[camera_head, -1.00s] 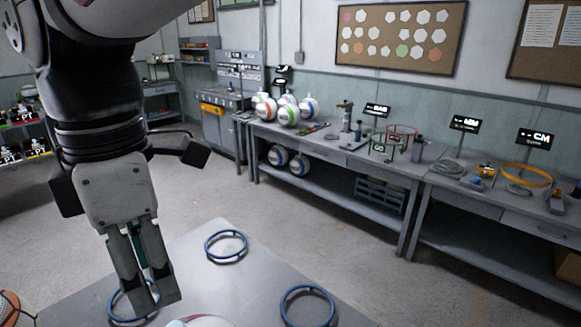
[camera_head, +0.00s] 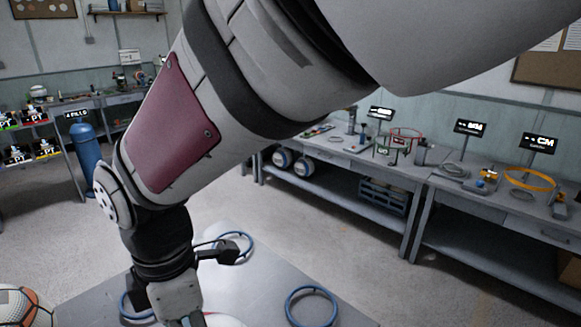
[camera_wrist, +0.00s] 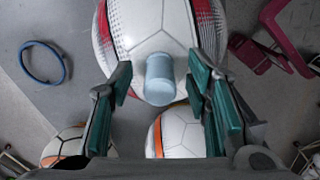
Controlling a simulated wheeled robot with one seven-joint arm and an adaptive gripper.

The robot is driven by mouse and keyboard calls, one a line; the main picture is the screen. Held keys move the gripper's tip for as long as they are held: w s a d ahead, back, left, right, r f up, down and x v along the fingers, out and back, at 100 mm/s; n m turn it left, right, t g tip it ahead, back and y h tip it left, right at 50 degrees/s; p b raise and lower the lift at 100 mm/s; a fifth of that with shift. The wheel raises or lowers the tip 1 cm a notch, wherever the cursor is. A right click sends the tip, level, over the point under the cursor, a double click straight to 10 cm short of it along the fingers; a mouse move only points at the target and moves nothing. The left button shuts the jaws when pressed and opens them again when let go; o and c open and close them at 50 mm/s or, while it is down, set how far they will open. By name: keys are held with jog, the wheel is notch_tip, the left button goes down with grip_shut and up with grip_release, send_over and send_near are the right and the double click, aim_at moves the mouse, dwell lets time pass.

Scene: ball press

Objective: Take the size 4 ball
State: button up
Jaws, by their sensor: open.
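In the wrist view, my gripper (camera_wrist: 160,66) is open, its green-padded fingers set apart. A white ball with red and black-dotted panels (camera_wrist: 150,22) lies beyond and between the fingertips; I cannot tell whether they touch it. A pale blue cylinder (camera_wrist: 159,80) shows between the fingers in front of that ball; what it belongs to is unclear. A white ball with an orange band (camera_wrist: 180,135) and another white ball with dark seams (camera_wrist: 68,143) show lower down. In the head view the fingertips are cut off below. I can read no size number on any ball.
Blue rings (camera_head: 312,288) lie on the grey table (camera_head: 250,290); one also shows in the wrist view (camera_wrist: 42,42). A white, orange and black ball (camera_head: 18,308) is at the lower left. A blue gas cylinder (camera_head: 86,150) stands behind. Workbenches (camera_head: 340,175) line the right wall.

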jog(key=shift+f, duration=0.1)
jog(key=shift+c, duration=0.5)
grip_shut()
jog(key=shift+r, duration=0.2)
